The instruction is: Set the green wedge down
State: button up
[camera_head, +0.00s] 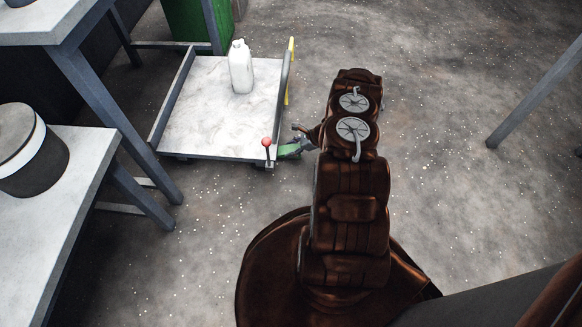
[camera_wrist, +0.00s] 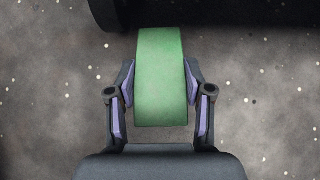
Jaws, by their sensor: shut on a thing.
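The green wedge (camera_wrist: 162,85) is between the two fingers of my gripper (camera_wrist: 160,95) in the wrist view, with speckled floor visible behind it. My gripper is shut on it. In the head view the wedge (camera_head: 290,149) shows as a small green patch at the front right corner of a low cart, next to the cart's wheel area. My gripper (camera_head: 300,143) there is partly hidden by my arm. In the wrist view a dark rounded shape lies just beyond the wedge's far end. I cannot tell whether the wedge touches the floor.
The low cart (camera_head: 205,125) has a pale deck, a white jug (camera_head: 241,68) and a red-knobbed lever (camera_head: 267,144). A yellow bar (camera_head: 291,65) stands at its right side. Tables with a dark, white-banded container (camera_head: 32,160) stand at left. Speckled floor (camera_head: 450,190) is open at right.

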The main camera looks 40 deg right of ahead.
jog(key=shift+s+a+f+b, duration=0.15)
jog(key=shift+s+a+b, duration=0.25)
jog(key=shift+s+a, duration=0.6)
jog(key=shift+s+a+f+b, duration=0.1)
jog(key=shift+s+a+b, duration=0.25)
jog(key=shift+s+a, duration=0.65)
jog(key=shift+s+d+f, duration=0.2)
jog(key=shift+s+f, duration=0.1)
jog(key=shift+s, duration=0.1)
notch_tip(320, 180, down, 3)
jog(key=shift+b, duration=1.05)
jog(key=shift+r, duration=0.1)
jog(key=o, duration=1.2)
jog(key=shift+c, duration=0.2)
